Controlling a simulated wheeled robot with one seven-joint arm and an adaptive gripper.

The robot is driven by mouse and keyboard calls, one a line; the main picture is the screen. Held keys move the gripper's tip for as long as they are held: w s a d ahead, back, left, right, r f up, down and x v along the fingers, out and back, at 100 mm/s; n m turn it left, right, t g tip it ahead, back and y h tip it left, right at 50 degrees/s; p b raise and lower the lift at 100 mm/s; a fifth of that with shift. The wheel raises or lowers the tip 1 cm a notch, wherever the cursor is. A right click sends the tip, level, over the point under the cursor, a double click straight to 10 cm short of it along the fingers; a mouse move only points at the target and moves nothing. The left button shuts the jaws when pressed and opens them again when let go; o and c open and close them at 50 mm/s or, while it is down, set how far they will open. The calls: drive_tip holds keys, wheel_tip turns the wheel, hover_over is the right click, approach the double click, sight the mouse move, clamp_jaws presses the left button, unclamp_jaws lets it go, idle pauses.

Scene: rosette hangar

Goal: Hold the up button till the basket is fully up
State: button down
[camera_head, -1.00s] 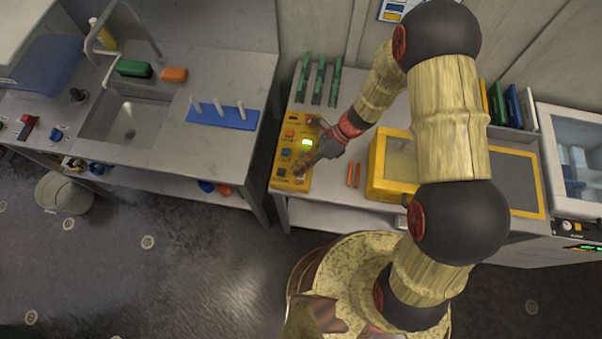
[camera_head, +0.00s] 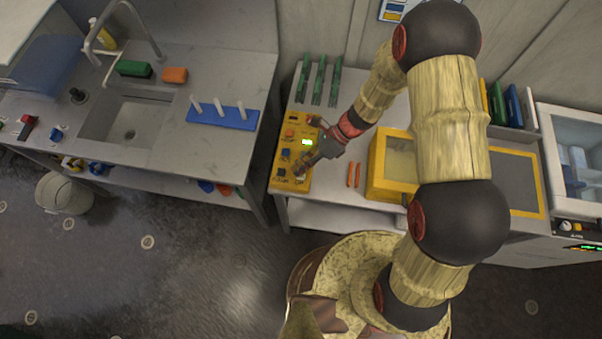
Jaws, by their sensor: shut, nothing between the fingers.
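A yellow control box (camera_head: 292,152) lies on the bench left of my arm. It has an orange button (camera_head: 290,132), blue buttons (camera_head: 286,155) and a lit green display (camera_head: 307,142). A yellow-framed tank (camera_head: 378,187) stands to the right, partly behind my arm. I cannot make out the basket.
Two orange sticks (camera_head: 354,174) lie between the box and the tank. Green tools (camera_head: 318,82) lie behind the box. A sink bench (camera_head: 160,135) with a blue peg rack (camera_head: 222,116) stands left, across a narrow gap. A bucket (camera_head: 65,193) stands on the floor.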

drive_tip(key=shift+r, duration=0.1)
drive_tip(key=shift+r+p, duration=0.8)
drive_tip(key=shift+r, duration=0.1)
drive_tip(key=shift+r+p, duration=2.05)
drive_tip(key=shift+r, duration=0.4)
